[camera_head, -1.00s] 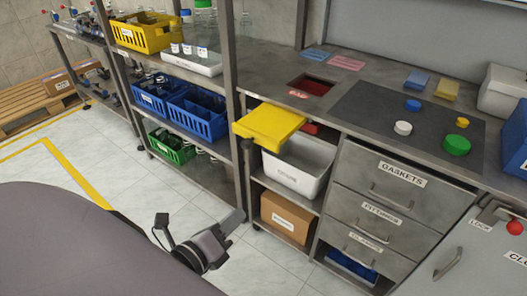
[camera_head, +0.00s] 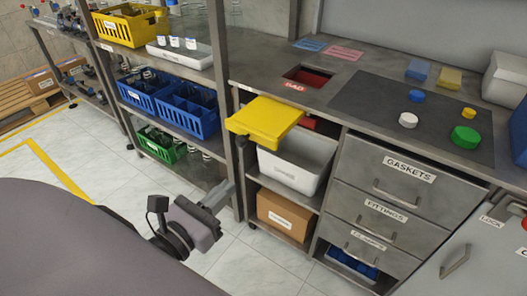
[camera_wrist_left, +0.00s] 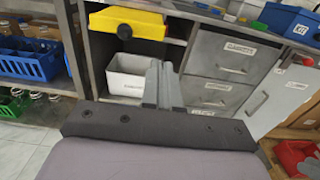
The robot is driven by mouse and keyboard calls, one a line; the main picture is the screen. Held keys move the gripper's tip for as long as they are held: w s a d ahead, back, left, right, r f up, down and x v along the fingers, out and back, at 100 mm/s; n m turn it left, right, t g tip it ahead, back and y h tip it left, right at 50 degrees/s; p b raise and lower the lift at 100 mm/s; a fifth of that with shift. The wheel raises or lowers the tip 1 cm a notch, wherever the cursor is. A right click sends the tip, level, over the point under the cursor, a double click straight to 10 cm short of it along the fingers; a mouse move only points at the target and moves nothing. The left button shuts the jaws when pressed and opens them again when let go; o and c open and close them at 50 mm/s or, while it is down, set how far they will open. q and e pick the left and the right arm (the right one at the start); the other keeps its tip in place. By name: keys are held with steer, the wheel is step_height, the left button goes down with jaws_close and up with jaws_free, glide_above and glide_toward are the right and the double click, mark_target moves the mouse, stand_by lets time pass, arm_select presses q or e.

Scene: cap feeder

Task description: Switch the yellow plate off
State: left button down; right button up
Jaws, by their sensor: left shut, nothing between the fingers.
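The yellow plate (camera_head: 265,121) sticks out from the front of the workbench, above a white bin. It also shows in the left wrist view (camera_wrist_left: 127,22), at the top, with a dark round part at its near edge. My left gripper (camera_head: 228,187) is shut and empty, below and to the left of the plate, and apart from it. In the left wrist view its closed fingers (camera_wrist_left: 161,68) point up toward the bench front, below and right of the plate. My right gripper is not in view.
The white bin (camera_head: 296,165) and a cardboard box (camera_head: 284,216) stand on shelves under the plate. A shelf post (camera_head: 240,150) stands close to the left gripper. Drawers (camera_head: 395,195) are on the right. Caps lie on a dark mat (camera_head: 375,110). The floor (camera_head: 85,145) at left is clear.

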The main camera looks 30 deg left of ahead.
arm_select(q)
steer(key=w, duration=0.1)
steer(key=p, duration=0.2)
glide_toward(272, 145)
steer(key=w, duration=0.5)
steer(key=shift+w+d, duration=0.15)
steer(key=shift+w, duration=0.8)
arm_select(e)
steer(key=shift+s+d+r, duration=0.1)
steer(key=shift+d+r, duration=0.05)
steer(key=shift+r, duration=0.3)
